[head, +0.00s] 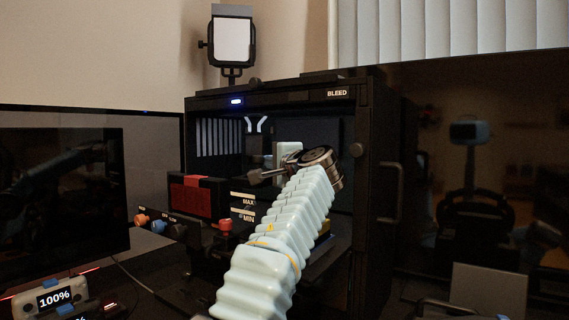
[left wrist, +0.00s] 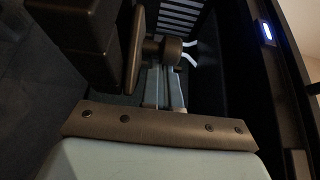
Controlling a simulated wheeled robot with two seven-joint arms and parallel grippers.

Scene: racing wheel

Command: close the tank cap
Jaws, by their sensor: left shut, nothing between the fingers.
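The dark tank (head: 244,215) with white MAX and MIN marks stands inside the black cabinet, partly behind my left arm. In the left wrist view, a flat dark piece with a round knob (left wrist: 172,50) looks like the tank cap. It lies beside a dark block at the upper left. I cannot tell whether it is seated. My left gripper (head: 266,158) is inside the cabinet, above the tank. Its fingers (left wrist: 166,80) are shut and empty, close to the knob. Whether they touch it is unclear. My right gripper is not in view.
The cabinet's frame (head: 360,180), marked BLEED, surrounds the work space on top and right. A dark monitor (head: 65,190) is at the left. A lamp (head: 233,40) stands behind the cabinet.

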